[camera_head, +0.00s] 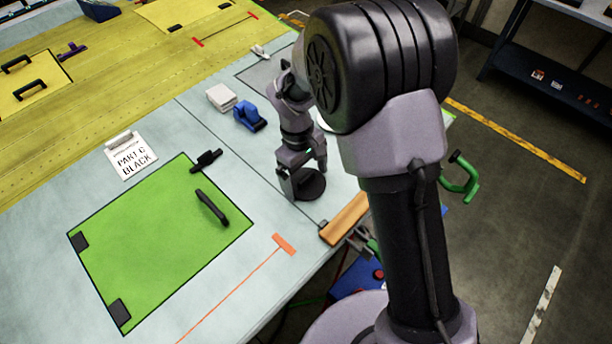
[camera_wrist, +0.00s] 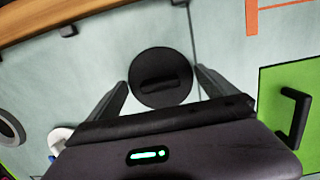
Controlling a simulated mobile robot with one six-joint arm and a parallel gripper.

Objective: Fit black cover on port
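The black cover (camera_wrist: 161,62) is a round dark disc with a raised bar handle across its middle. It lies on the pale panel and also shows in the head view (camera_head: 312,188), partly hidden by my gripper. My gripper (camera_head: 305,182) is open over the disc. In the wrist view its fingertips (camera_wrist: 161,77) stand apart at either side of the disc, with the handle between them; I cannot tell whether they touch it. A dark-rimmed round opening (camera_wrist: 9,131), possibly the port, is cut off at the left edge of the wrist view. My arm hides that area in the head view.
A green panel (camera_head: 150,255) with black handles lies left of my gripper. A wooden bar (camera_head: 345,218) runs along the near table edge. A blue tool (camera_head: 249,116), white blocks (camera_head: 221,97) and a "PART C BLACK" card (camera_head: 131,158) lie farther back.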

